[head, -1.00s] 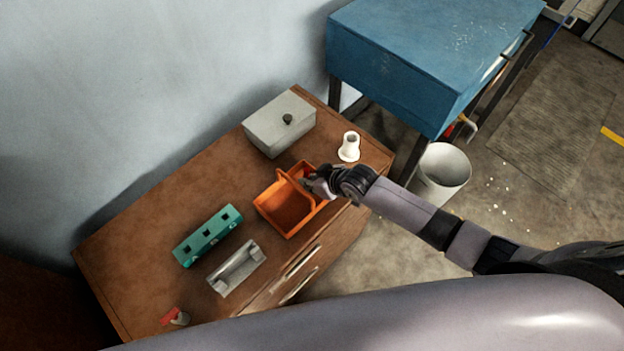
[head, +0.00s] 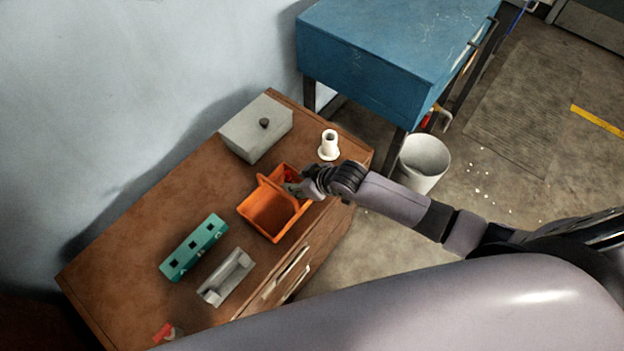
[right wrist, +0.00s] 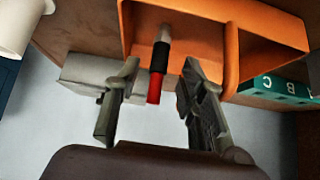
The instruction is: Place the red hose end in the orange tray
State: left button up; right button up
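The orange tray (head: 262,222) stands on the brown cabinet, with a divider or handle across it. It also shows in the right wrist view (right wrist: 275,35). A red hose end (right wrist: 154,88) with a black band and a pale section lies between my right gripper's fingers in the wrist view, partly over the tray. A bit of red shows inside the tray's far corner in the head view (head: 291,175). My right gripper (right wrist: 158,95) is at that corner, with its fingers apart and gaps on both sides of the hose end. Whether the hose end rests on the tray is unclear. My left gripper is not in view.
On the cabinet top (head: 150,225) are a grey lidded box (head: 255,135), a white flanged fitting (head: 329,147), a teal block (head: 193,248), a grey holder (head: 227,277) and a small red-and-pale piece (head: 165,332). A blue cabinet (head: 390,50) and white bin (head: 422,162) stand beyond.

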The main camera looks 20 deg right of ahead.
jog(key=v, duration=0.9)
jog(key=shift+s, duration=0.15)
